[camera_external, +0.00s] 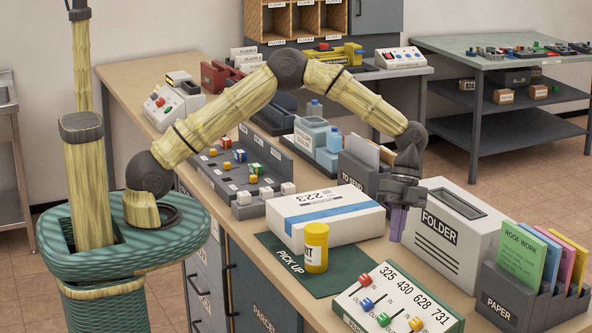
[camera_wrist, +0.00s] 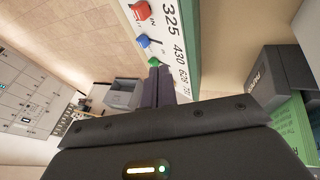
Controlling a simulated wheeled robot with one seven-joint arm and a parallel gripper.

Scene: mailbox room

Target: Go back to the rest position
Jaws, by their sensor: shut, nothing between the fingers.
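My gripper (camera_external: 397,224) hangs from the arm over the right part of the wooden desk, fingers pointing down, between the white parcel (camera_external: 335,216) and the white FOLDER box (camera_external: 450,228). Its two purple-grey fingers are together and hold nothing. In the wrist view the closed fingers (camera_wrist: 159,86) show in the middle, with the white numbered panel (camera_wrist: 160,38) beyond them. My arm reaches out from the left, bent at a high elbow above the desk. Whether the fingertips touch anything is hard to tell.
The numbered panel with coloured knobs (camera_external: 395,305) lies at the desk's front. A yellow bottle (camera_external: 316,247) stands on the dark PICK UP mat (camera_external: 335,282). The PAPER holder (camera_external: 520,300) is at right. The TO SEND holder (camera_external: 358,172) stands behind my gripper. Free room lies above the desk.

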